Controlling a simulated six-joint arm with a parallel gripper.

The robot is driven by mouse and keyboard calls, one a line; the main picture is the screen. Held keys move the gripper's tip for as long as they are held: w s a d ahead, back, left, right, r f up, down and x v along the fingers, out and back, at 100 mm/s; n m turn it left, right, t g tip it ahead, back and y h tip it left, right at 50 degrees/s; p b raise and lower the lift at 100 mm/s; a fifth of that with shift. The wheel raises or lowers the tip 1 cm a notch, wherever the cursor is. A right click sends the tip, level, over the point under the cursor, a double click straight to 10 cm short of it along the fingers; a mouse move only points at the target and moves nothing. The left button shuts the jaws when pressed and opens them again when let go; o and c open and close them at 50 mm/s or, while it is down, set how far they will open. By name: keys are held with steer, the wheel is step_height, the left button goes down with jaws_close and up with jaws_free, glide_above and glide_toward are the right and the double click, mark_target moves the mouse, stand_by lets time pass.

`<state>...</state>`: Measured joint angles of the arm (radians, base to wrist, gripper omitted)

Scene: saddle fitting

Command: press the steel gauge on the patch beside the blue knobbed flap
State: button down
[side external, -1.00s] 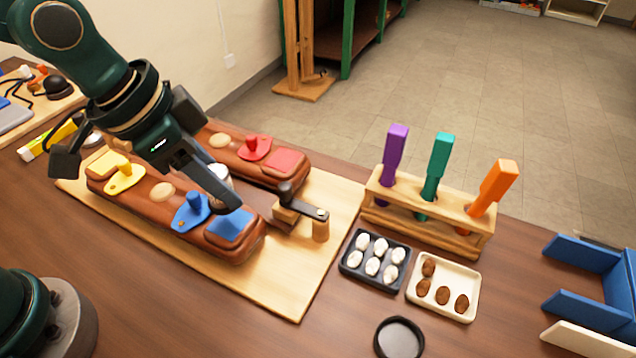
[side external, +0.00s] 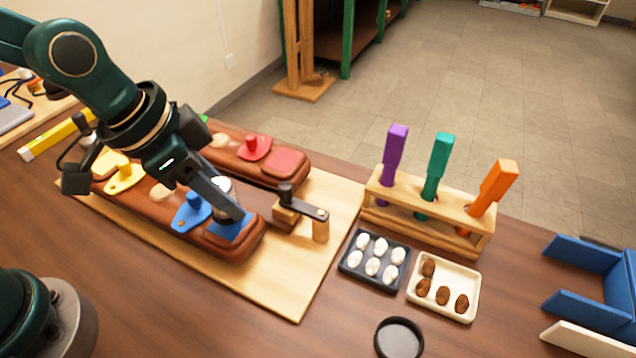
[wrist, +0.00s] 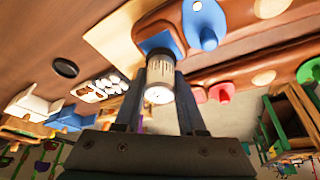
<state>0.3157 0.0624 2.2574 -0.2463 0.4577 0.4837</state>
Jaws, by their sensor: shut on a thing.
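The steel gauge (wrist: 160,80) is a short silver cylinder with a pale round face and a dark foot. My gripper (wrist: 158,74) is shut on it, one finger on each side. In the side view a finger partly hides the gauge (side external: 223,185). The blue patch (side external: 229,231) lies on the near brown leather saddle piece, right of the blue knobbed flap (side external: 189,214). In the wrist view the gauge's foot overlaps the blue patch (wrist: 157,42), with the flap (wrist: 206,24) beside it. The foot is at or just over the patch; I cannot tell whether it touches.
A yellow flap (side external: 124,179) sits on the same leather piece. A red flap (side external: 255,148) and red patch (side external: 284,161) sit on the far piece. A dark lever on a wooden post (side external: 320,229) stands close right. A tool rack (side external: 425,222) and egg-like trays stand farther right.

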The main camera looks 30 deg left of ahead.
steer(key=shift+f, duration=0.8)
stand_by(0.6)
steer(key=shift+c, duration=2.1)
jaws_free()
steer(key=shift+v, duration=2.3)
steer(key=shift+a+r, duration=0.15)
steer(key=shift+r, duration=0.1)
steer(key=s+a+r+n+t+y, duration=0.2)
steer(key=s+a+n, duration=0.4)
steer(key=a, duration=0.3)
steer(key=shift+s+a+r+n, duration=0.2)
steer(key=shift+s+r+n, duration=0.25)
steer(key=shift+s, duration=0.35)
